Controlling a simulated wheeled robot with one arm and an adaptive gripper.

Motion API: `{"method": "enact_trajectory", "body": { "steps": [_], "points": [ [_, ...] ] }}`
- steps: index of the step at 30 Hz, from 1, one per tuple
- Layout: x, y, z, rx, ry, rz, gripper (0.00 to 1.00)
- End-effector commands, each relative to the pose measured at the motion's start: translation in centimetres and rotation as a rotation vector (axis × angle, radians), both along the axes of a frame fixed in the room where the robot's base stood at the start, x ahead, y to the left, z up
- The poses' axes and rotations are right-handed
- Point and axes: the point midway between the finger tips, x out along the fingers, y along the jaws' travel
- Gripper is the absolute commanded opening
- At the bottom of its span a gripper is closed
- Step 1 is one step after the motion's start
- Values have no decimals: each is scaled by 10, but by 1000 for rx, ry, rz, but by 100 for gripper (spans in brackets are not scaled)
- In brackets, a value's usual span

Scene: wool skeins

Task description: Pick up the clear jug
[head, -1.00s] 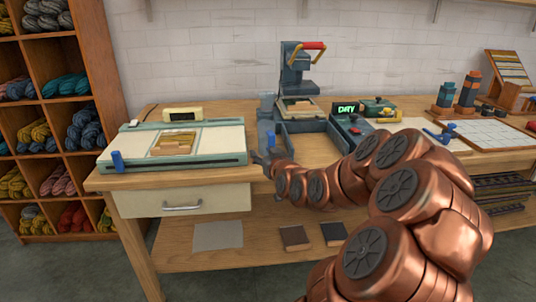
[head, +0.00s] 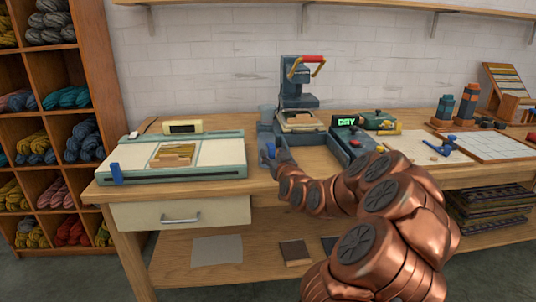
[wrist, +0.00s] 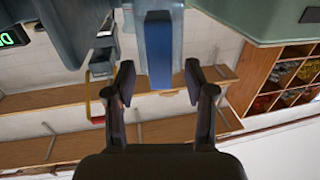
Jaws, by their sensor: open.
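My gripper (wrist: 159,66) is open, with one finger on each side of the bar and a visible gap on both sides. In the head view my gripper (head: 272,162) is by the blue piece, and my arm hides part of the bench.
A dark press (head: 298,100) with a red handle stands right of the jug. A box with a lit green display (head: 346,122) is further right. A pale board machine (head: 205,155) fills the bench's left side. Yarn shelves (head: 75,60) stand at far left.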

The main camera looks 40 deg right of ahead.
Motion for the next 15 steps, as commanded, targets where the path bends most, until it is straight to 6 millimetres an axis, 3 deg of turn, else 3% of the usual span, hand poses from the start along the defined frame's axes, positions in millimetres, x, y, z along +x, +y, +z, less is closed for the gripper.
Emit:
{"method": "enact_trajectory", "body": {
  "steps": [6,15],
  "points": [
    [15,-8,0,0,-1,-1,54],
    [16,-9,0,0,-1,-1,54]
  ]
}}
